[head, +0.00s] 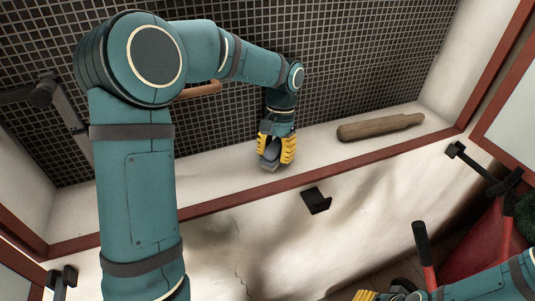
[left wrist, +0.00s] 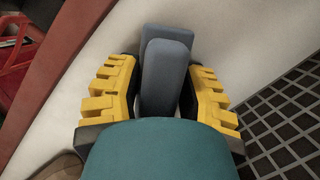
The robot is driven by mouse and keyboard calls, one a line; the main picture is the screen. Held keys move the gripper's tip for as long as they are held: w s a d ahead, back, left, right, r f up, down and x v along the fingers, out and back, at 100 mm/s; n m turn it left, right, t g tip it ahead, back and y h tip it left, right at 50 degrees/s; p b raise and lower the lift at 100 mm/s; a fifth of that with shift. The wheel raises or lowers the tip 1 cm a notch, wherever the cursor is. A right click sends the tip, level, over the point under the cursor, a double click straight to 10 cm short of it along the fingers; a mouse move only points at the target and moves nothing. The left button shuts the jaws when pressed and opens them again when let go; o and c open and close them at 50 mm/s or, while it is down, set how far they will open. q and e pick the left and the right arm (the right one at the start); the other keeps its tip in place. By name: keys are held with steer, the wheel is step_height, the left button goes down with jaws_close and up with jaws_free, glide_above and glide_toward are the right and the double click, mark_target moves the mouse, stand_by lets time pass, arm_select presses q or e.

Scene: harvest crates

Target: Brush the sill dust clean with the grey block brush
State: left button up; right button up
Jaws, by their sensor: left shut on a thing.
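The grey block brush (head: 269,164) is between the yellow fingers of my left gripper (head: 277,150), low over the pale sill (head: 222,166) near its front edge. In the left wrist view the brush (left wrist: 166,72) shows as a grey-blue block with a bar in front of it, and my left gripper (left wrist: 162,90) is shut on it. Its bristles are hidden, and I cannot tell if it touches the sill. No distinct dust patch stands out on the sill. My right gripper (head: 388,295) shows only partly at the bottom edge; its opening is cut off.
A wooden rolling-pin-like piece (head: 380,126) lies on the sill to the right of the brush. A dark mesh screen (head: 350,50) stands behind the sill. A small black bracket (head: 316,200) juts from the stained wall below. A red container (head: 485,245) stands lower right.

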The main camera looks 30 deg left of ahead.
mark_target(298, 155)
arm_select(q)
steer(key=shift+w+d+f, duration=0.15)
steer(key=shift+w+d, duration=1.15)
steer(key=shift+w, duration=0.15)
steer(key=shift+w+d+r, duration=0.1)
steer(key=shift+w+d, duration=1)
steer(key=shift+w, duration=0.2)
steer(key=shift+w+d+r, duration=0.1)
steer(key=shift+w+d, duration=0.95)
steer(key=shift+w, duration=0.2)
steer(key=shift+f, duration=0.15)
steer(key=shift+s, duration=0.1)
steer(key=shift+s+a+f, duration=0.1)
steer(key=shift+s+a, duration=0.35)
steer(key=shift+s+a+f+b, duration=0.15)
steer(key=shift+s+a+b, duration=0.35)
steer(key=shift+s+a, duration=0.3)
steer(key=shift+s, duration=0.1)
